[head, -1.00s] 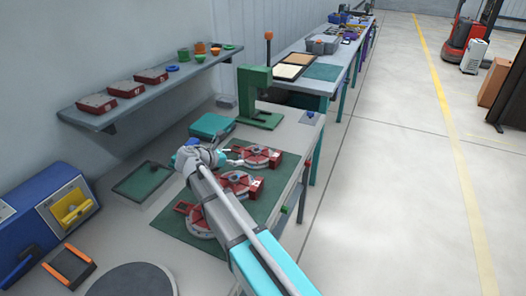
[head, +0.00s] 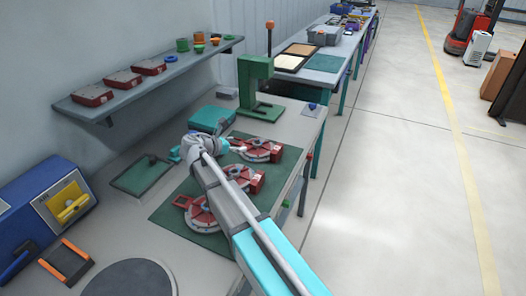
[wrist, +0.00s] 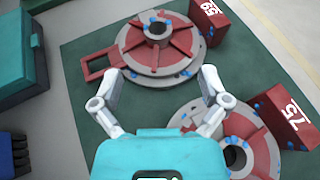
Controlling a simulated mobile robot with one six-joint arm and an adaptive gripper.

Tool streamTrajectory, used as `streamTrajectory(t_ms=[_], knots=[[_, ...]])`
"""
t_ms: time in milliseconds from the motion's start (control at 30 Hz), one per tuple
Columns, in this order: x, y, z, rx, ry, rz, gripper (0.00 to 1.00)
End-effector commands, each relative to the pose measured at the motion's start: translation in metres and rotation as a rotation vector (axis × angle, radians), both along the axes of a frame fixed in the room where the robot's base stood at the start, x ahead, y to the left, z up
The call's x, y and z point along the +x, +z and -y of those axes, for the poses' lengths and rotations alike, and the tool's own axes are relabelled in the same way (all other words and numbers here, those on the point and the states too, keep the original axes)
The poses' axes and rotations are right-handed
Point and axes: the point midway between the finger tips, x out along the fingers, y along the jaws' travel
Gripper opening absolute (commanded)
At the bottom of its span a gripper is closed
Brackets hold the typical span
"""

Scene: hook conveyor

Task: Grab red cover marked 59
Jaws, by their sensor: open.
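The red cover marked 59 (wrist: 150,45) lies on the green mat at the top of the wrist view. It has red ribs over a grey disc, a square red loop at left and a block with a white 59 at upper right. It seems to be the farthest cover (head: 260,150) in the head view. My gripper (wrist: 160,72) is open and empty, its fingertips apart at the cover's near edge. Contact cannot be told. Another red cover, marked 75 (wrist: 250,135), lies at lower right, partly hidden by the right finger.
A third red cover (head: 203,222) lies at the mat's near end, partly behind my arm. A teal case (head: 211,119) and a green press (head: 258,90) stand beyond the mat. A shelf (head: 160,80) with red boxes is on the wall.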

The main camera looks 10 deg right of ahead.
Motion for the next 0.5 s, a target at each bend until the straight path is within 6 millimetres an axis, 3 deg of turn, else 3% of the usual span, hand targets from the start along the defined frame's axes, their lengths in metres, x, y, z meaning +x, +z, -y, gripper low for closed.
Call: streamTrajectory(t_ms=[300,500], knots=[[0.023,-0.021,0.039,0.000,-0.002,0.000,0.95],[0.029,-0.025,0.050,0.000,-0.001,0.000,0.95]])
